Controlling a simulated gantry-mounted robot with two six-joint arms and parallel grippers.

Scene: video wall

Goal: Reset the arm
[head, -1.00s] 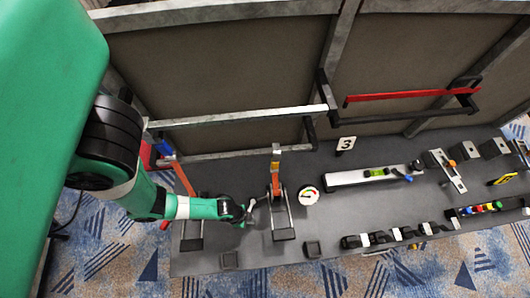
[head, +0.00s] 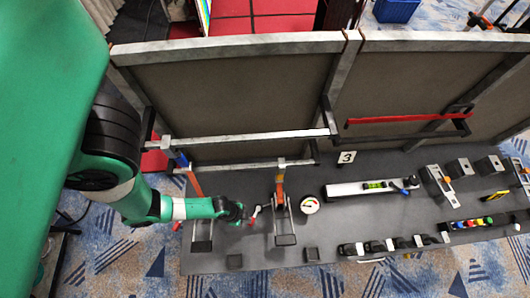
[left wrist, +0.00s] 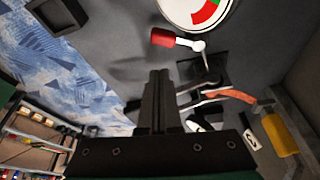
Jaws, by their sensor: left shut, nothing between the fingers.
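My left gripper (head: 250,216) reaches in from the left on the green arm, above the grey bench (head: 262,262). It is shut with nothing between its fingers, and in the left wrist view its two fingers (left wrist: 158,85) lie side by side. A toggle clamp with an orange part (head: 279,190) stands on the bench just right of the gripper. Another clamp (head: 202,245) stands below the arm. A red-tipped lever (left wrist: 165,38) shows ahead of the fingers in the left wrist view. The right gripper is in neither view.
A metal frame with panels (head: 225,95) stands behind the bench. The bench front has free room.

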